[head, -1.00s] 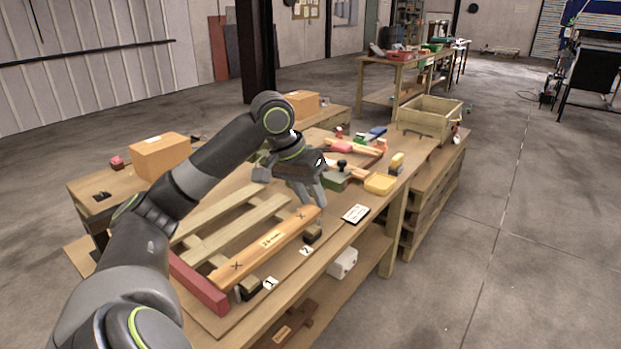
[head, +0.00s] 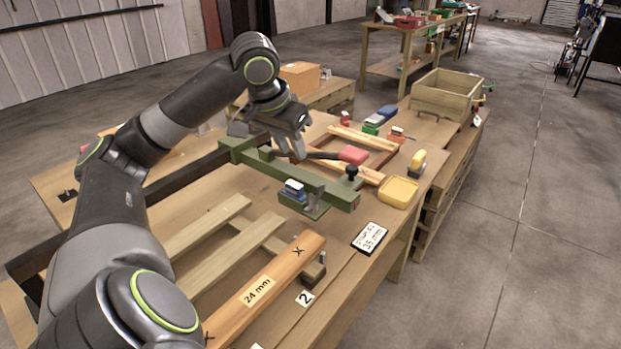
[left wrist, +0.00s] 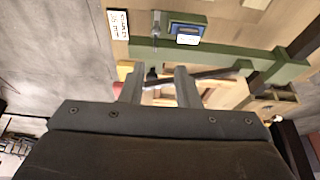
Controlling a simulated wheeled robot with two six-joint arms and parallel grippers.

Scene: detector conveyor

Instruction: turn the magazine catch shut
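The green tool (head: 310,183) with the magazine lies across the bench. A dark lever with a red grip (head: 352,155) runs beside the green bar. I cannot tell for certain which part is the catch. My left gripper (head: 268,140) is open above the tool's far side. In the left wrist view its two fingers (left wrist: 158,72) are apart, with the black knob (left wrist: 151,73) and lever showing beyond them. My right gripper is not in view.
A yellow tray (head: 398,191) and a "35 mm" card (head: 370,238) lie near the bench's right edge. A wooden bar marked "24 mm" (head: 275,285) lies in front. A wooden crate (head: 447,95) stands at the back right. Open floor is to the right.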

